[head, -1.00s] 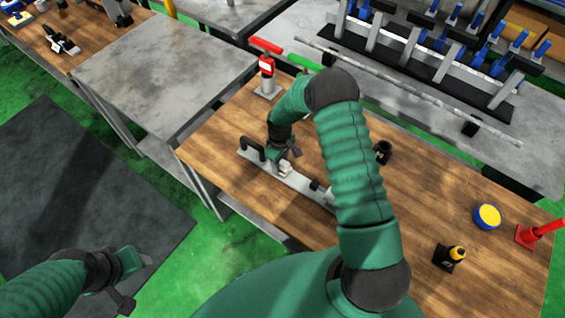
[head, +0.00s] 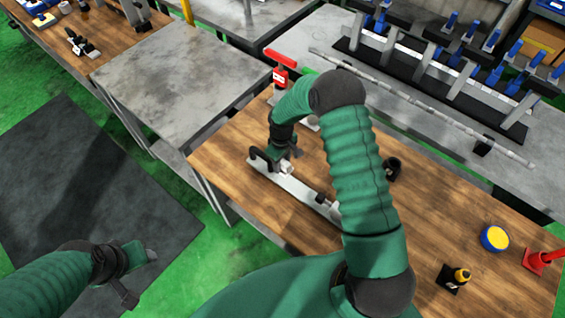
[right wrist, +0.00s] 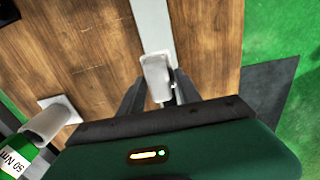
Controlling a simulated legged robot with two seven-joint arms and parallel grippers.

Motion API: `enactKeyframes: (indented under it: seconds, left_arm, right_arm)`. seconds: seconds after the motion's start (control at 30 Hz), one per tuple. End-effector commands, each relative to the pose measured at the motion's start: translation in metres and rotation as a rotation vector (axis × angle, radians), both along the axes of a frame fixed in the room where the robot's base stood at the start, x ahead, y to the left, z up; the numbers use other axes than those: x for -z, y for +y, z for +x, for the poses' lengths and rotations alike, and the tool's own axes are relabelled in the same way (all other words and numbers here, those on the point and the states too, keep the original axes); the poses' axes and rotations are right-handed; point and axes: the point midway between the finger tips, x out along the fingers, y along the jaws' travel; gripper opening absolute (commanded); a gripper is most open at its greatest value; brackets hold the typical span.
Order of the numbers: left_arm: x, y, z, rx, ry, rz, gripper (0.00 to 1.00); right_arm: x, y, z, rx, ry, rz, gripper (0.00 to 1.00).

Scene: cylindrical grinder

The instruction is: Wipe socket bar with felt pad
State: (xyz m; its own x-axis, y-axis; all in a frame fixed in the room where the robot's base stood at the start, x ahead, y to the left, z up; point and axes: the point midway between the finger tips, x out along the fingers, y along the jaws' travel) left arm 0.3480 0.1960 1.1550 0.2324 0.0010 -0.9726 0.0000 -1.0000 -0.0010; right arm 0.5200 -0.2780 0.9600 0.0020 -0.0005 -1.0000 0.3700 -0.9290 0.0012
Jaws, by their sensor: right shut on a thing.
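The socket bar (head: 302,190) is a long, flat, light metal strip on the wooden table, with a black handle at its upper left end. My arm hides its lower right end. It also shows in the right wrist view (right wrist: 152,22). My right gripper (head: 284,163) is near the handle end, shut on a small white felt pad (head: 287,169). In the right wrist view the pad (right wrist: 156,72) is between the fingers and over the strip; whether it touches cannot be told. My left gripper (head: 144,270) is off the table at lower left; its fingers are unclear.
The wooden table (head: 420,225) also holds a black ring-shaped part (head: 391,168), a yellow-and-blue tin (head: 494,238), a small yellow-capped bottle (head: 461,275) and a red-handled item (head: 540,260). A red-topped tool stand (head: 281,75) is at the back. A grey bench (head: 175,85) is at left.

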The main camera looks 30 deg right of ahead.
Motion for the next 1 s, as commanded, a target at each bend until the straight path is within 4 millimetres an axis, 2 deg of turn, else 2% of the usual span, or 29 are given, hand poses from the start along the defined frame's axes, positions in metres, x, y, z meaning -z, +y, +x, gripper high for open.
enactKeyframes:
  seconds: [0.1,0.33,0.9,1.0]
  left_arm:
    - [-0.01,0.0,0.0,0.0,0.0,0.0,0.49]
    - [-0.02,0.0,0.0,0.0,0.0,0.0,0.49]
    - [-0.019,0.0,0.0,0.0,0.0,0.0,0.49]
    - [-0.007,0.0,0.0,0.0,0.0,0.0,0.49]
  right_arm:
    - [-0.014,0.003,0.002,-0.002,-0.001,-0.001,0.08]
    - [-0.03,0.008,0.003,-0.001,-0.001,-0.001,0.08]
    - [-0.03,0.008,0.003,0.0,-0.001,0.0,0.08]
    - [-0.029,0.012,0.0,0.017,-0.003,0.0,0.08]
